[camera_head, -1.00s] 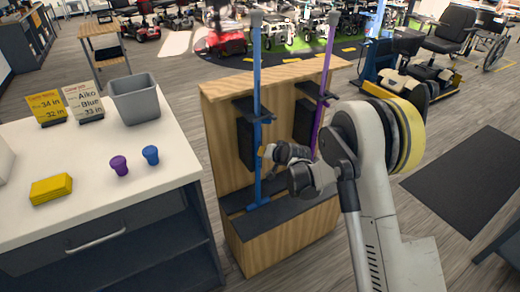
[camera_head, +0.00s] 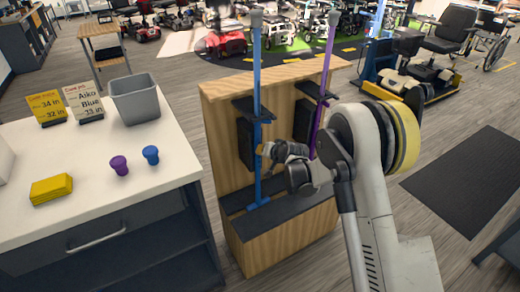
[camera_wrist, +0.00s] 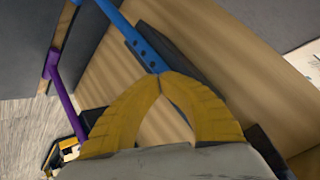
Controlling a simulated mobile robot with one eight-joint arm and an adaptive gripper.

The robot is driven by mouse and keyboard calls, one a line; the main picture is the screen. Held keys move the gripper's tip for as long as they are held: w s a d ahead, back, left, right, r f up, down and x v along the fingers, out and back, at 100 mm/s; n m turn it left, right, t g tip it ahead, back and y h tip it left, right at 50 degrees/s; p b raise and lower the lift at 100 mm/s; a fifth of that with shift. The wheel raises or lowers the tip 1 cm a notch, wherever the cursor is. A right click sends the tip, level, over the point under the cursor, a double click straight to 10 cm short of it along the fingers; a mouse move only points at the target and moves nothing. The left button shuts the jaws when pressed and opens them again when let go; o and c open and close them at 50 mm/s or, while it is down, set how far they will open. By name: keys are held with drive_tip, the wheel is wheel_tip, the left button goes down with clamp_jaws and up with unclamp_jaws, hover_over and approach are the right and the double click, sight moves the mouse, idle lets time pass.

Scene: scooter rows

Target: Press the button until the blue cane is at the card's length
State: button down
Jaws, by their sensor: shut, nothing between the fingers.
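The blue cane (camera_head: 257,85) stands upright in the left bay of a wooden stand, through a black bracket. My gripper (camera_head: 262,149) is shut and empty, its yellow fingertips at the blue cane's shaft below the bracket. In the wrist view the fingertips (camera_wrist: 161,77) meet at the end of the visible blue shaft (camera_wrist: 117,20), which has a row of dark holes. I cannot tell whether they touch it. No button shows clearly; the fingers may hide it. The white card (camera_head: 83,101) reads "Aiko Blue 33 in". A yellow card (camera_head: 46,107) shows 34 in and 32 in.
A purple cane (camera_head: 327,62) stands in the right bay of the wooden stand (camera_head: 225,160), near my arm.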

drive_tip(key=shift+w, duration=0.1)
idle(0.3)
drive_tip(key=shift+s+d, duration=0.65)
drive_tip(key=shift+s, duration=0.2)
drive_tip(key=s+d, duration=0.1)
drive_tip(key=s, duration=0.1)
drive_tip(key=s+d, duration=0.1)
drive_tip(key=s, duration=0.1)
drive_tip(key=shift+d, duration=0.4)
idle(1.0)
